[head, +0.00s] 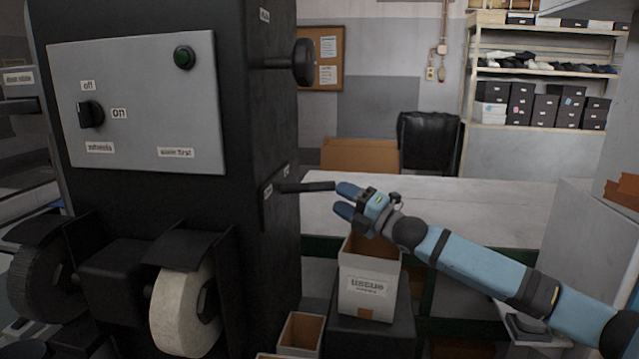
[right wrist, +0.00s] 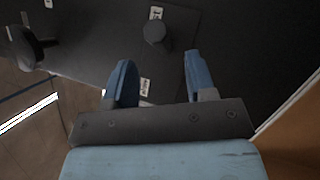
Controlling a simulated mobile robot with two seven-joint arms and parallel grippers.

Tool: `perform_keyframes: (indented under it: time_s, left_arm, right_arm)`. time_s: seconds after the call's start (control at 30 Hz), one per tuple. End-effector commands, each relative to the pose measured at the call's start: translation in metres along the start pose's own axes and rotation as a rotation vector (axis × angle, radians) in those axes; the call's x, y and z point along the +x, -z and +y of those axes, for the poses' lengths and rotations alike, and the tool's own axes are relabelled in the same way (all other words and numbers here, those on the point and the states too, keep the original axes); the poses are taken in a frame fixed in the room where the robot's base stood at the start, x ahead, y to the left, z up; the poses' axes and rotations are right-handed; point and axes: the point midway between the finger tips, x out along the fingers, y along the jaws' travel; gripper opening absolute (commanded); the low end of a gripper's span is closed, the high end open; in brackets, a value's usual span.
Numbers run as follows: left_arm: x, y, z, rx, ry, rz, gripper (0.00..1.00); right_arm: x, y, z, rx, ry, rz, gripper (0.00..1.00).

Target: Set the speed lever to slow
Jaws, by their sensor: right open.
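The speed lever (head: 305,187) is a short black rod sticking out from the right side of the dark machine, roughly level, between two small white labels. My right gripper (head: 344,198) is at the lever's outer end, with its blue fingers pointing at the machine. In the right wrist view the lever's round end (right wrist: 155,34) shows just ahead of the gap of my open right gripper (right wrist: 158,64). One label lies above the lever and another lies below, too small to read. I cannot tell whether a finger touches the lever. My left gripper is not in view.
A black round knob (head: 303,62) sticks out above the lever. A pale table (head: 470,200) lies behind.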

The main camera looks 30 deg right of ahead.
Motion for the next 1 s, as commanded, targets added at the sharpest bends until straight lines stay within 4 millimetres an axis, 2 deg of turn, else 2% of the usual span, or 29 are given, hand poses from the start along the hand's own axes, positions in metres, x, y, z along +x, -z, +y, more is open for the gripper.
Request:
perform_keyframes:
  time_s: [0.1, 0.33, 0.5, 0.77, 0.87, 1.0]
  left_arm:
    - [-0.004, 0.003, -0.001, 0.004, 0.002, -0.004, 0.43]
    - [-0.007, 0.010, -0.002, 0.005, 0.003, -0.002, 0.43]
    - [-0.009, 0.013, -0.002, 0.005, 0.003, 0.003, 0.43]
    - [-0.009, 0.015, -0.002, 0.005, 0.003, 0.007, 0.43]
    - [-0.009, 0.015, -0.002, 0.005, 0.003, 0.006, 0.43]
    - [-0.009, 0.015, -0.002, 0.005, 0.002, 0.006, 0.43]
  right_arm:
    - [0.025, -0.001, 0.004, 0.001, -0.003, 0.000, 0.51]
    - [0.057, -0.001, 0.002, 0.001, -0.001, 0.000, 0.51]
    - [0.066, 0.000, 0.001, -0.001, 0.000, 0.000, 0.51]
    - [0.067, 0.000, 0.000, -0.001, 0.000, 0.000, 0.51]
    - [0.067, 0.000, 0.000, -0.001, 0.000, 0.000, 0.32]
    - [0.067, 0.000, 0.000, -0.001, 0.000, 0.000, 0.00]
